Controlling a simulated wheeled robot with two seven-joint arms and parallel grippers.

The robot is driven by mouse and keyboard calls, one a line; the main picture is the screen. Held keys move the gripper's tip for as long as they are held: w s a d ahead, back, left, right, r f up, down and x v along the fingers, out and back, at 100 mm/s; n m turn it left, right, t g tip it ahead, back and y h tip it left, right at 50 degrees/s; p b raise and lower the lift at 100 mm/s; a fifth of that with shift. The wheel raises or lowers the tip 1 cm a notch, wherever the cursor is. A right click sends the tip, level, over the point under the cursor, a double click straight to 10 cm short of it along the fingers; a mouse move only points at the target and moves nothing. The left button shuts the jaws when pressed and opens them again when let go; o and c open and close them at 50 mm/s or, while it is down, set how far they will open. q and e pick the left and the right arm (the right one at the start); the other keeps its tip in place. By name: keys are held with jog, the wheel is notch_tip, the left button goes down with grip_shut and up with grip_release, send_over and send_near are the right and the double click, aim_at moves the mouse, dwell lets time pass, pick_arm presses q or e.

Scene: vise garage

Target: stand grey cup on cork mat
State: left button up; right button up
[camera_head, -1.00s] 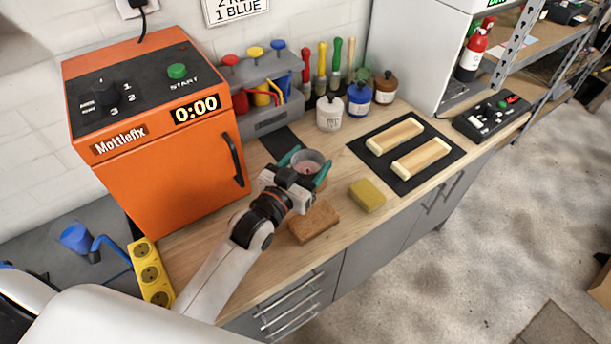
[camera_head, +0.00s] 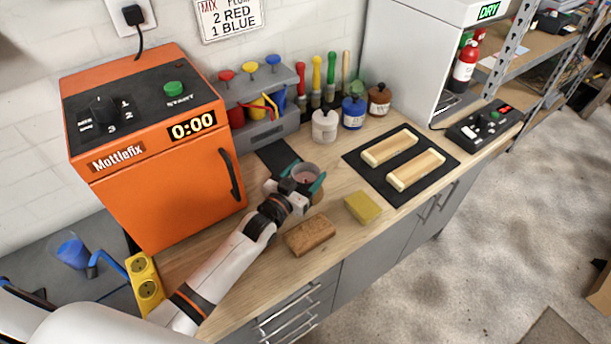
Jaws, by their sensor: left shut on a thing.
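The grey cup (camera_head: 305,172) is in the middle of the view, upright, with something reddish inside. My left gripper (camera_head: 304,178) is shut on it, with a green fingertip on each side of the cup. A brown, rounded, flat patch that looks like the cork mat (camera_head: 318,196) shows just in front of the cup, partly hidden by my gripper. I cannot tell whether the cup touches it or is held above it. My right gripper is not in view.
A brown block (camera_head: 310,236) and a yellow sponge (camera_head: 362,207) lie near the front edge. An orange machine (camera_head: 160,150) stands left. Jars (camera_head: 325,126) and a tool rack (camera_head: 262,105) are behind. A black mat (camera_head: 403,163) with two wooden pieces lies right.

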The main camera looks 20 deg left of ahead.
pick_arm(q)
jog(key=shift+f, duration=0.55)
jog(key=o, duration=0.9)
jog(key=shift+f, duration=0.1)
jog(key=shift+o, duration=0.6)
jog(key=b+v, duration=0.1)
jog(key=v, duration=1)
jog(key=shift+s+a+b, duration=0.15)
jog(key=shift+s+b, duration=0.15)
jog(key=shift+b, duration=0.1)
jog(key=shift+s, duration=0.2)
